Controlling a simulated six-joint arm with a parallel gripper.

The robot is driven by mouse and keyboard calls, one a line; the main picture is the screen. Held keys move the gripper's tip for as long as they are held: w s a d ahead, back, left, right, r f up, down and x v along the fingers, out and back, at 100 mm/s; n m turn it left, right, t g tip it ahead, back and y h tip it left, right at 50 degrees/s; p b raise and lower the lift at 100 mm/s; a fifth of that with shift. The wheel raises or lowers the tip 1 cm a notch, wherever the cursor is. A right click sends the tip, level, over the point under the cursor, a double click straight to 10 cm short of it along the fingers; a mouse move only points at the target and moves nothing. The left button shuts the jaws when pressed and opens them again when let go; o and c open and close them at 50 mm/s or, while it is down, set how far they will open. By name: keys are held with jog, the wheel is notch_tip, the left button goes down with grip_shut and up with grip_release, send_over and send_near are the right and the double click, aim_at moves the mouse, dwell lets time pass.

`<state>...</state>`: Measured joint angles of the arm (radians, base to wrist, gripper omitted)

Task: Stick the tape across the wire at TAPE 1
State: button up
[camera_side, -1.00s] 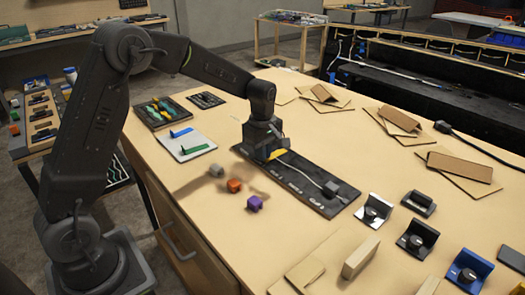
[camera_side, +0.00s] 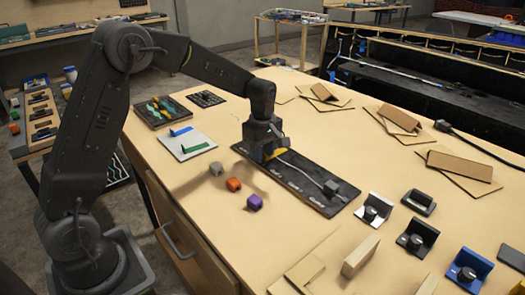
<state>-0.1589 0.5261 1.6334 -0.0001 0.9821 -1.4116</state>
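My gripper (camera_side: 272,157) points down over the far left end of the black console board (camera_side: 297,183). Something yellow (camera_side: 281,152) shows at its fingertips; I cannot tell whether this is tape or a board part, or whether the fingers are closed. A white wire (camera_side: 304,173) runs along the board to a dark block (camera_side: 331,188) near its right end. The TAPE 1 mark cannot be made out. A white card (camera_side: 187,145) left of the board bears a blue strip (camera_side: 181,132) and a green strip (camera_side: 194,148).
Several small knobbed units stand at the right. The table between the board and these units is clear.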

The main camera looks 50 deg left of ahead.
jog(key=shift+r, duration=0.1)
notch_tip(320, 180, up, 13)
jog(key=s+d+r+m+t, duration=0.1)
jog(key=s+d+r+m, duration=0.25)
jog(key=s, duration=0.35)
jog(key=s+d+f+m+t, duration=0.1)
jog(key=s+d+m+t, duration=0.1)
jog(key=s+m, duration=0.5)
jog(key=s+d+f+m+t, duration=0.2)
jog(key=s+m, duration=0.5)
jog(key=s, duration=0.5)
jog(key=shift+s+t, duration=0.3)
